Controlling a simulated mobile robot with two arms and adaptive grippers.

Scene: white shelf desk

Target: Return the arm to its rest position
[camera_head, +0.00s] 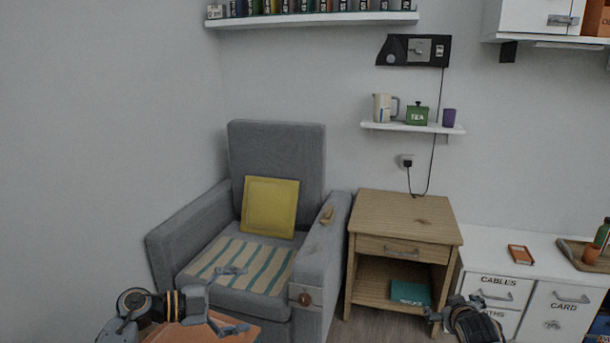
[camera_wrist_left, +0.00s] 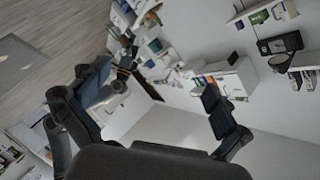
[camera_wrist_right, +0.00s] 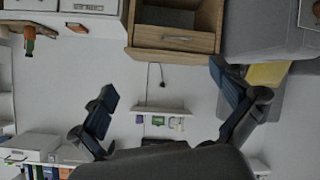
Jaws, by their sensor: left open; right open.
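My left gripper (camera_head: 233,300) is at the lower left of the head view, in front of the grey armchair (camera_head: 277,145). Its fingers are spread with nothing between them. In the left wrist view its two dark fingers (camera_wrist_left: 158,97) stand wide apart and empty. My right gripper (camera_head: 455,312) shows only partly at the bottom edge of the head view, in front of the wooden nightstand (camera_head: 405,215). In the right wrist view its fingers (camera_wrist_right: 165,85) are wide apart with nothing between them.
An orange-brown surface (camera_head: 205,333) lies beneath my left gripper. The armchair holds a yellow cushion (camera_head: 270,207) and a striped cloth (camera_head: 240,264). A small wall shelf (camera_head: 412,128) hangs above.

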